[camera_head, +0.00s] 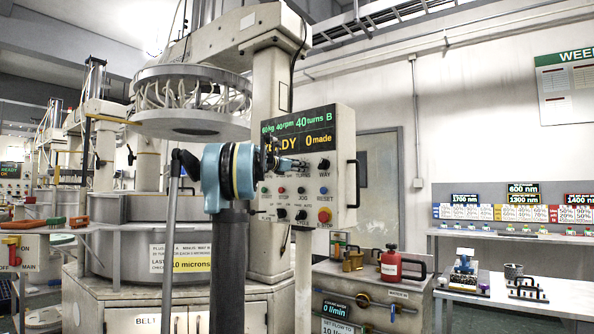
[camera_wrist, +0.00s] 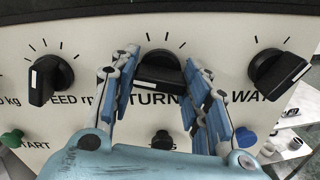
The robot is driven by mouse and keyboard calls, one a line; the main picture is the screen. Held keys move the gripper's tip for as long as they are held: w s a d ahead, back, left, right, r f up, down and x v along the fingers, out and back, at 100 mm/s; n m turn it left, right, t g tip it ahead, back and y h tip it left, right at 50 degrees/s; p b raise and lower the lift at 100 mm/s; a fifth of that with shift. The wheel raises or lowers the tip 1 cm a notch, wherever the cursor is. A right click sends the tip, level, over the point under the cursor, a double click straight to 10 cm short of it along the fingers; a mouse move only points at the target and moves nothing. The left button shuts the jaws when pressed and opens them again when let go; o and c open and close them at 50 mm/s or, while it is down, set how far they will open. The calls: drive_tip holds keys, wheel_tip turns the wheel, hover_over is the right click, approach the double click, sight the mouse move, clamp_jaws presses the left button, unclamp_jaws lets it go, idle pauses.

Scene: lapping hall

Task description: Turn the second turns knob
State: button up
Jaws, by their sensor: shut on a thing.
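The turns knob (camera_wrist: 162,68) is black with a pale pointer face, in the upper middle of the wrist view, above the partly covered word TURNS. My gripper (camera_wrist: 161,76) is shut on it, with one blue-padded finger at its left side and one at its right. In the head view my gripper (camera_head: 292,163) reaches the control panel (camera_head: 343,120), and the fingers hide the turns knob there. The panel display (camera_head: 298,127) reads 60kg, 40rpm, 40turns B, and below it a partly covered READY and 0made.
The speed knob (camera_wrist: 50,79) is left of my gripper and the way knob (camera_wrist: 279,73) right. A green button (camera_wrist: 12,140) and a blue button (camera_wrist: 245,137) sit below. The head view shows a red emergency button (camera_head: 324,216) and a red can (camera_head: 392,264) on a bench.

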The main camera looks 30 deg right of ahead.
drive_tip(key=shift+w+a, duration=0.15)
drive_tip(key=o, duration=1)
drive_tip(key=shift+w+f, duration=0.1)
drive_tip(key=shift+o, duration=0.3)
drive_tip(key=v, duration=1.2)
